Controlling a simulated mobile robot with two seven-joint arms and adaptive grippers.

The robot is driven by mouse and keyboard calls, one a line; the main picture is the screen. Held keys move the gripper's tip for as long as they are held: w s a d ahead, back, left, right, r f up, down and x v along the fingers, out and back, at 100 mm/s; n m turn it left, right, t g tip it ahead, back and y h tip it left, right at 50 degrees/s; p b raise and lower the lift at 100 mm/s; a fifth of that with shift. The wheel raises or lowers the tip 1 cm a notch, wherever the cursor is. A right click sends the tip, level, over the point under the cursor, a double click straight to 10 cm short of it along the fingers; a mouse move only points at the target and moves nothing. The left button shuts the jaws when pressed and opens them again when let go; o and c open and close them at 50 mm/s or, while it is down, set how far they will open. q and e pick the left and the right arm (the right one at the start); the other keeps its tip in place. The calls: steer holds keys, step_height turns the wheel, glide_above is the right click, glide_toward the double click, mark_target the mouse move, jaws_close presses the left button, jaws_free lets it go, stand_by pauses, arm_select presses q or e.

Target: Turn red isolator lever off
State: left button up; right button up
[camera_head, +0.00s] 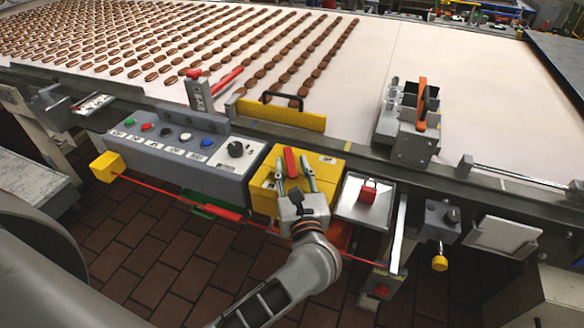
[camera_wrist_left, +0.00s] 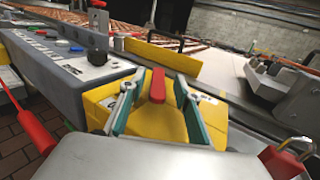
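The red isolator lever (camera_head: 290,162) stands on a yellow box (camera_head: 262,178) at the front of the conveyor. The lever also shows in the left wrist view (camera_wrist_left: 157,86), pointing away from the camera. My left gripper (camera_head: 295,178) is over the yellow box with its fingers spread, one on each side of the lever. In the left wrist view the open fingers (camera_wrist_left: 157,98) flank the lever with a gap on both sides. My right gripper is in neither view.
A grey control box (camera_head: 185,155) with buttons and a black knob adjoins on the left. A silver tray (camera_head: 350,208) with a red padlock (camera_head: 368,191) is on the right. A red cord (camera_head: 170,195) runs along the front. A yellow guard (camera_head: 280,114) stands behind.

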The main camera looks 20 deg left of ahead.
mark_target(292, 168)
arm_select(q)
step_height(292, 168, up, 10)
stand_by(0.7)
